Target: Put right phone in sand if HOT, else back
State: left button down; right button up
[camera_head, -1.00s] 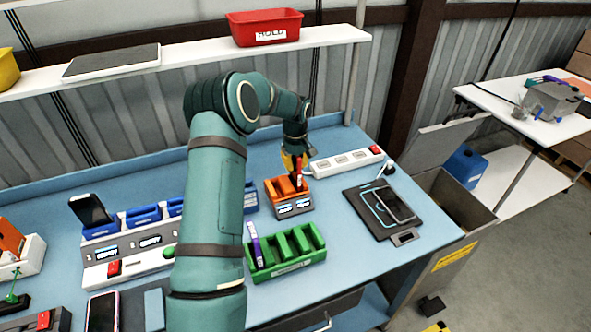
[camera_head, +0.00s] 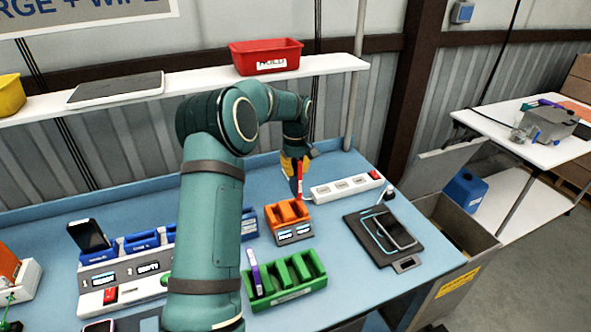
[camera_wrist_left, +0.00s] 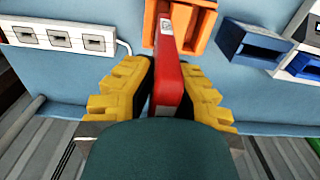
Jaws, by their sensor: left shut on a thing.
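My left gripper (camera_head: 296,172) has yellow fingers and is shut on a narrow red phone-like slab (camera_head: 299,184). The slab also shows between the fingers in the left wrist view (camera_wrist_left: 168,85), with a small printed label. It stands upright at the back of the orange two-slot dock (camera_head: 288,217), its lower end just above or at the dock's top; I cannot tell which. The dock has two small lit displays, too small to read surely. An open grey bin (camera_head: 455,285) with a yellow label stands beyond the table's right end; its contents are mostly hidden. My right gripper is out of view.
A green rack (camera_head: 290,282) holds a purple slab in front of the dock. A white power strip (camera_head: 345,187) lies right of the gripper. A phone (camera_head: 397,231) lies on a black pad. Another phone (camera_head: 88,235) stands in a blue cradle. A red tub (camera_head: 265,57) sits on the shelf.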

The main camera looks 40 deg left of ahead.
pick_arm(q)
jog(key=shift+r+p, duration=0.65)
jog(key=shift+r, duration=0.2)
dwell(0.3)
jog(key=shift+r+p, duration=1.4)
jog(key=shift+r, duration=1.45)
